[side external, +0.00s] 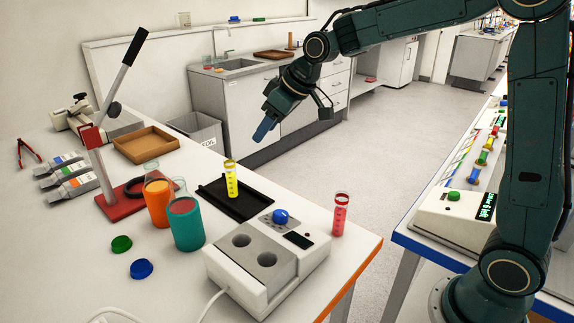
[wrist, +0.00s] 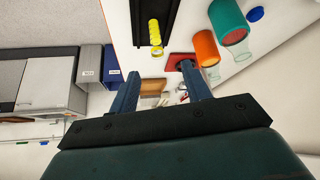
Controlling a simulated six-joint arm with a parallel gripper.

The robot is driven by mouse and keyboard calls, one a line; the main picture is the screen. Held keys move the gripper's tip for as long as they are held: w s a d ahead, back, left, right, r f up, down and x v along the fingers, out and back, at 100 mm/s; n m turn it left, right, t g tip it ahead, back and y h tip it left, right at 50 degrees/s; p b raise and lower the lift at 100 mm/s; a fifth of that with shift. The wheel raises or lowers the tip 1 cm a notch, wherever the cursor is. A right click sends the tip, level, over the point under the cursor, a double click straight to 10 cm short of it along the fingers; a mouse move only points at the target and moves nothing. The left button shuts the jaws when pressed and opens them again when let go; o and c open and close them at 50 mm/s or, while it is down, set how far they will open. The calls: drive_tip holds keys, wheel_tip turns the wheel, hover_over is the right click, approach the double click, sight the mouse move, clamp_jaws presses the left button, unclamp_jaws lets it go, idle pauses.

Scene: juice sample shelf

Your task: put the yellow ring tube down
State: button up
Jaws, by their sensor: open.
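The yellow ring tube (side external: 231,180) stands upright at the black tray (side external: 248,206) on the white table, apart from my gripper. It also shows in the wrist view (wrist: 155,33), beyond the fingertips. My gripper (side external: 264,132) is up and to the right of the tube in the side view, clear of the table. In the wrist view my gripper (wrist: 160,69) has its two blue fingers spread, with nothing between them. A red tube (side external: 339,214) stands upright near the table's orange edge.
A red-based lever press (side external: 128,199) and wooden tray (side external: 146,145) are further left. Green and blue caps lie in front.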

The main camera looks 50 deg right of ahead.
drive_tip(key=s+d+m+h, duration=0.2)
drive_tip(key=s+m, duration=0.2)
drive_tip(key=s, duration=2.7)
drive_tip(key=shift+s+r+g, duration=0.2)
drive_tip(key=shift+r+g, duration=0.1)
drive_tip(key=shift+r, duration=0.05)
